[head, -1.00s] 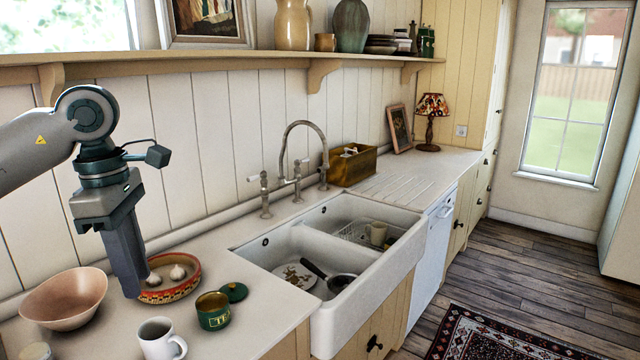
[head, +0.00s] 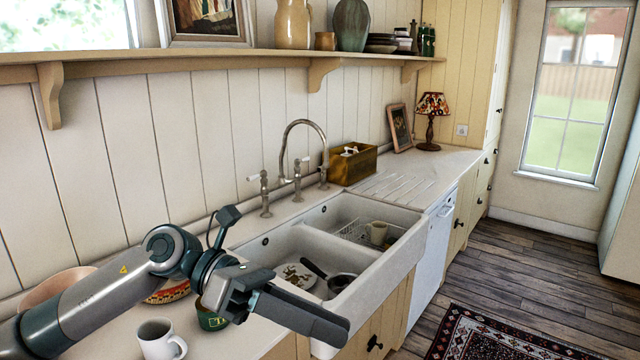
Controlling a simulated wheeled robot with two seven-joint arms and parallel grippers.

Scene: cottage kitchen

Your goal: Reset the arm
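My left arm comes in from the lower left, low over the counter. Its dark grey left gripper (head: 325,324) hangs over the near front edge of the sink, fingers pointing right and slightly down. The fingers lie together with no gap showing, and nothing is held. My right gripper is not in view.
The arm partly hides a pink bowl (head: 48,287), a patterned dish (head: 170,292) and a green pot (head: 211,320). A white mug (head: 160,341) stands close in front of it. The white double sink (head: 385,262) holds dishes and a pan. A tap (head: 304,127) rises behind.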

